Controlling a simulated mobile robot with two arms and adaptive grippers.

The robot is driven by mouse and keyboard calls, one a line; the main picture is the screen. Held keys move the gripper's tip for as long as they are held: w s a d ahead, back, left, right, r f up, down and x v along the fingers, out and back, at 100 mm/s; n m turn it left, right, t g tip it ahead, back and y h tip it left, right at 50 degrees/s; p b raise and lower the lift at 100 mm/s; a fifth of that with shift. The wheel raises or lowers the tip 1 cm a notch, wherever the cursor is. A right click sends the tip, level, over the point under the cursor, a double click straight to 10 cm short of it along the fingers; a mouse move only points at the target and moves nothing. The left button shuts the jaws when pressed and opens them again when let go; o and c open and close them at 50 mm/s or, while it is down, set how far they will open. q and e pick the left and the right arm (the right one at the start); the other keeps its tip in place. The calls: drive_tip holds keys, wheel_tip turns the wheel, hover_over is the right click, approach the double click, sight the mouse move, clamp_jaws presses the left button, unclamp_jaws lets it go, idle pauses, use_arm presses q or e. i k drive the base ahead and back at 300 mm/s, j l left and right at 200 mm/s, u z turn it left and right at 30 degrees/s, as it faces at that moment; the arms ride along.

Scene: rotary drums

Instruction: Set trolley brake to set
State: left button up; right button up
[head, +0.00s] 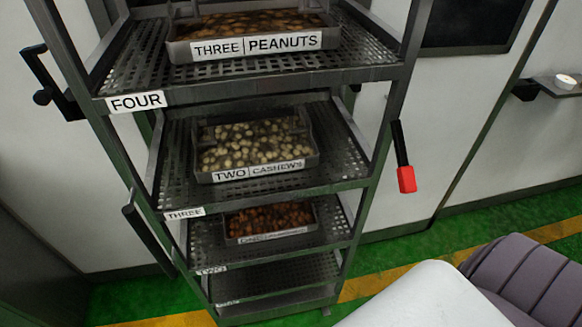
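The trolley (396,98) is a dark metal rack with several perforated shelves, standing in the middle of the head view. On its right post hangs a black lever with a red end (406,178). It points down and tilts slightly to the right. It looks like the brake lever, but no label shows on it, and I cannot read its setting. No gripper of mine shows in the view, and nothing touches the lever.
Shelves hold trays labelled peanuts (257,46) and cashews (252,171), plus a lower tray (270,239). Black handles (148,238) stick out on the trolley's left. A small wall shelf (548,90) is at right. Green floor with a yellow stripe (375,284) lies below.

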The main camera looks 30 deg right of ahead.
sight(406, 173)
drive_tip(key=k+z, duration=0.15)
drive_tip(key=z, duration=0.2)
drive_tip(key=k+z, duration=0.1)
drive_tip(key=z, duration=0.2)
drive_tip(key=j+z, duration=0.5)
drive_tip(key=j, duration=0.55)
drive_tip(key=k, duration=0.05)
